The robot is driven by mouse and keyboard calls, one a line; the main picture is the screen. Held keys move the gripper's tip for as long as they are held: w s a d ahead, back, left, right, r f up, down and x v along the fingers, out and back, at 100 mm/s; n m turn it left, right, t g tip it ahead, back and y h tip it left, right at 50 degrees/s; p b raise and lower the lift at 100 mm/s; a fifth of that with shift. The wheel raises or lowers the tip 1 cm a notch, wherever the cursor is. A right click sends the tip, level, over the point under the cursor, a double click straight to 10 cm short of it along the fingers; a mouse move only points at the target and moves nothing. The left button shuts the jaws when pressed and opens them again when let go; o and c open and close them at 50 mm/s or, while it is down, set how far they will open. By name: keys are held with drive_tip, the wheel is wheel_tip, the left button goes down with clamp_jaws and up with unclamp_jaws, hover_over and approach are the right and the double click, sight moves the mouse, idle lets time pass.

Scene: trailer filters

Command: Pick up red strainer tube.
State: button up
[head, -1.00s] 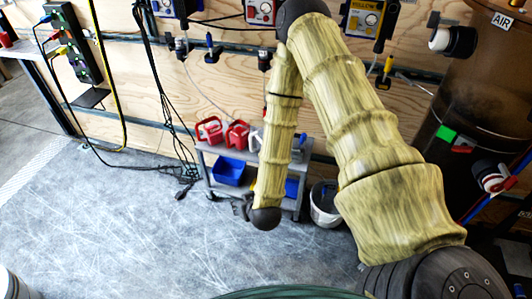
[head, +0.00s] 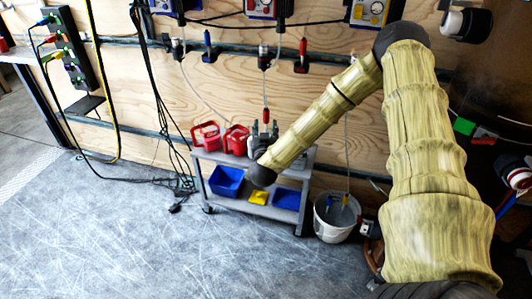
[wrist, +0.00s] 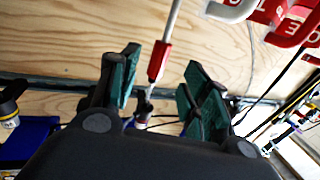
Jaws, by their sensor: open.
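The red strainer tube (head: 266,115) hangs at the end of a thin pale tube in front of the plywood wall. In the wrist view its red end (wrist: 160,61) shows between my two open fingers. My gripper (head: 263,131) is just below the red end in the head view and partly hidden by my wrist. In the wrist view my gripper (wrist: 164,86) has its green-padded fingers apart, with a visible gap on each side of the red part. Whether the tube is at the depth of the pads I cannot tell.
A grey cart (head: 298,175) stands below, with red containers (head: 206,136) on top and a blue bin (head: 226,181) lower down. A white bucket (head: 334,222) stands to its right. Another red-handled tool (head: 302,56) hangs on the wall. The floor in front is clear.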

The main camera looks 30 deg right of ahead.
sight(266, 119)
drive_tip(key=shift+b+x, duration=0.7)
drive_tip(key=shift+x, duration=3.25)
clamp_jaws()
